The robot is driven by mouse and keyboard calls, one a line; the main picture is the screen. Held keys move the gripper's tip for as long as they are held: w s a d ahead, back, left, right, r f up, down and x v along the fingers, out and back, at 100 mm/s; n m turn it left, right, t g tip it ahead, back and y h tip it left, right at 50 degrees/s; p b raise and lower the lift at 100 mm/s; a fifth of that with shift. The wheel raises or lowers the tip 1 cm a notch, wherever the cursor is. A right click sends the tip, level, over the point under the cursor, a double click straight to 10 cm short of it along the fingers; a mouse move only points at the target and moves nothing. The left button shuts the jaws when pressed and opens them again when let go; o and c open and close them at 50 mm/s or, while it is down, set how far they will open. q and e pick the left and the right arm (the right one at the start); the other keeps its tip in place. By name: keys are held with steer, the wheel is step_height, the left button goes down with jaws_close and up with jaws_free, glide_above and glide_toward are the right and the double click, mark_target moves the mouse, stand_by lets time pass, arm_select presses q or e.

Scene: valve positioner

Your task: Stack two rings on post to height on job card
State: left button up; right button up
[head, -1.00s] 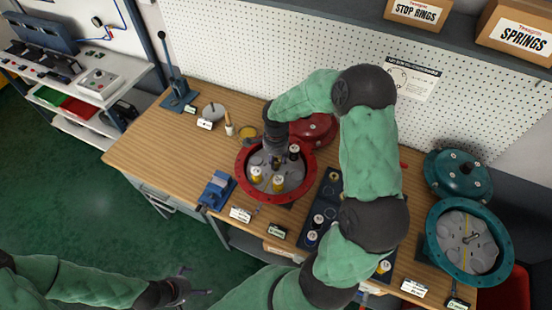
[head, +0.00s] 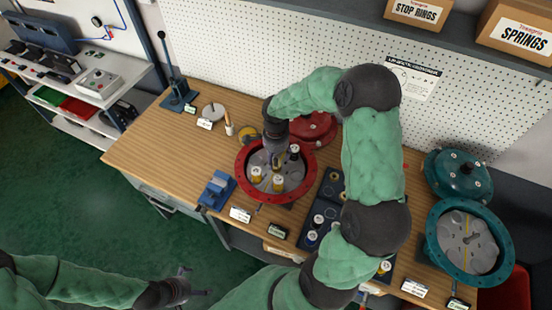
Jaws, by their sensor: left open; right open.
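A red-rimmed round housing (head: 243,183) stands on the wooden bench, with a grey inner plate. Several small posts or cylinders stand in it, among them two with white tops and yellow bodies (head: 256,174) and a darker one (head: 294,152). My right gripper (head: 274,163) reaches down into the housing between these cylinders; its fingertips are small and partly hidden, and I see nothing held. My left gripper (head: 188,283) is open and empty, low in front of the bench. The job card's writing is too small to read. Which parts are the rings is unclear.
A dark blue tray (head: 309,238) with small parts lies right of the housing, partly behind my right arm. A teal housing (head: 502,268) and teal cover (head: 458,175) stand at right. A blue vise-like block (head: 216,190) is left.

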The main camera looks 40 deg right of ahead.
step_height(320, 180, up, 10)
steer(key=shift+r, duration=0.2)
stand_by(0.7)
